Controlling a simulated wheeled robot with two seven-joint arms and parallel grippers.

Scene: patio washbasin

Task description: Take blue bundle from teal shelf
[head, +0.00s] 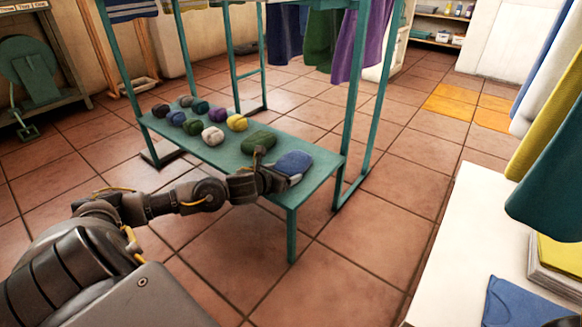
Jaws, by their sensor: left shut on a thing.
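The blue bundle (295,162) is a rounded, folded blue cloth at the near right end of the teal shelf (325,161). My left gripper (279,178) reaches in from the left over the shelf's front edge and is shut on the bundle's near left side. Its fingertips are small and partly hidden in this view. I cannot tell whether the bundle rests on the shelf or is slightly raised. A dark green bundle (258,139) lies just behind it. My right gripper is not in view.
Several rolled bundles, including yellow (237,122) and white (212,136) ones, sit on the shelf's left part. Teal uprights and hanging cloths (362,40) stand above and behind. A white table (460,240) with cloths is at right. Tiled floor between is clear.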

